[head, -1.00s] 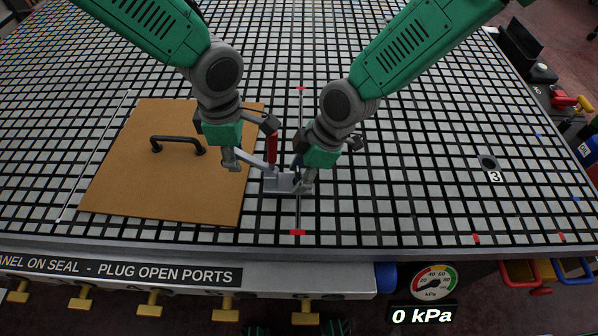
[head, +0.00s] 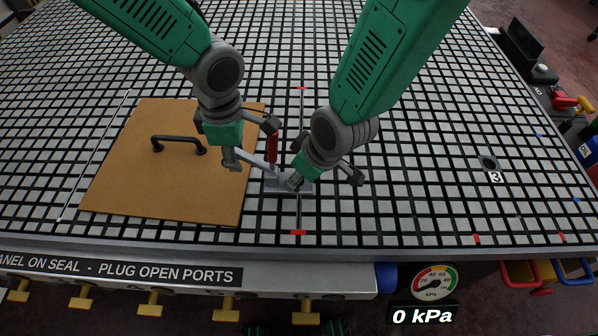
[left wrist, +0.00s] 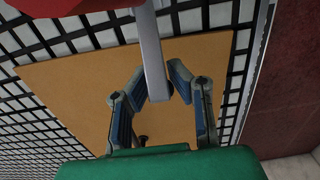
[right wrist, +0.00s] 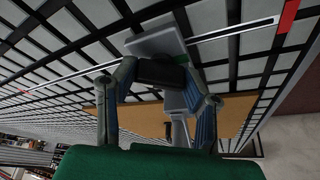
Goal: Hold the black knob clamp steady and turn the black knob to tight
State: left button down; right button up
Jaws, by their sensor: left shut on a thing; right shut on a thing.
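The clamp has a grey base (head: 271,185), a red upright handle (head: 272,149) and a grey bar reaching left over the panel's edge. My left gripper (head: 232,160) is shut on that bar; the left wrist view shows the grey bar (left wrist: 151,55) between the two fingers. My right gripper (head: 294,181) is low at the right side of the clamp base. In the right wrist view its fingers are shut on the black knob (right wrist: 164,77), close to a grey plate of the clamp (right wrist: 155,42). In the head view the knob is hidden by this gripper.
A brown panel (head: 150,190) with a black handle (head: 178,143) lies left of the clamp on the grid table (head: 420,190). A black-ringed port marked 3 (head: 488,163) is at right. A gauge (head: 434,283) on the front reads 0 kPa. The table right of the clamp is clear.

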dwell(0.4)
jog(key=o, duration=1.1)
jog(key=shift+o, duration=0.2)
jog(key=v, duration=1.2)
jog(key=shift+a, duration=0.1)
